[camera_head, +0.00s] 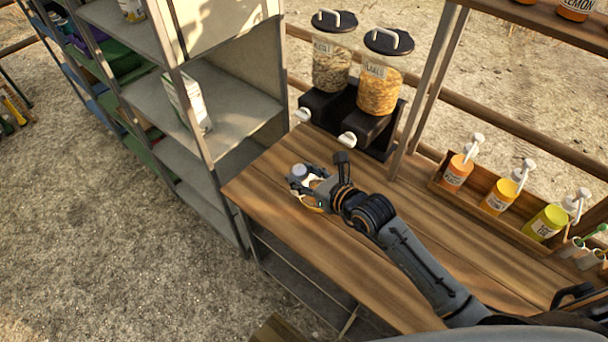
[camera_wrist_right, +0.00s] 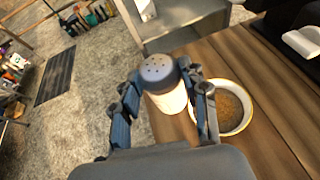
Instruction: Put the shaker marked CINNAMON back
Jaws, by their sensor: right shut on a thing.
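My right gripper (camera_head: 308,182) is shut on a white shaker with a grey perforated cap (camera_head: 299,170), over the left end of the wooden counter (camera_head: 262,180). In the right wrist view the shaker (camera_wrist_right: 168,98) stands between the two fingers of the gripper (camera_wrist_right: 160,105), cap towards the camera. No marking on it can be read. A white bowl with a yellowish rim (camera_wrist_right: 247,117) and brown grainy contents is right beside the gripper on the counter; in the head view the arm mostly hides it. My left gripper is not in view.
Two dispensers (camera_head: 334,68) (camera_head: 380,92) stand on a black base at the counter's back. A wooden rack (camera_head: 500,222) holds several pump bottles at right. A grey shelf unit (camera_head: 205,150) with a carton (camera_head: 188,102) stands left. The counter's middle is clear beyond my arm.

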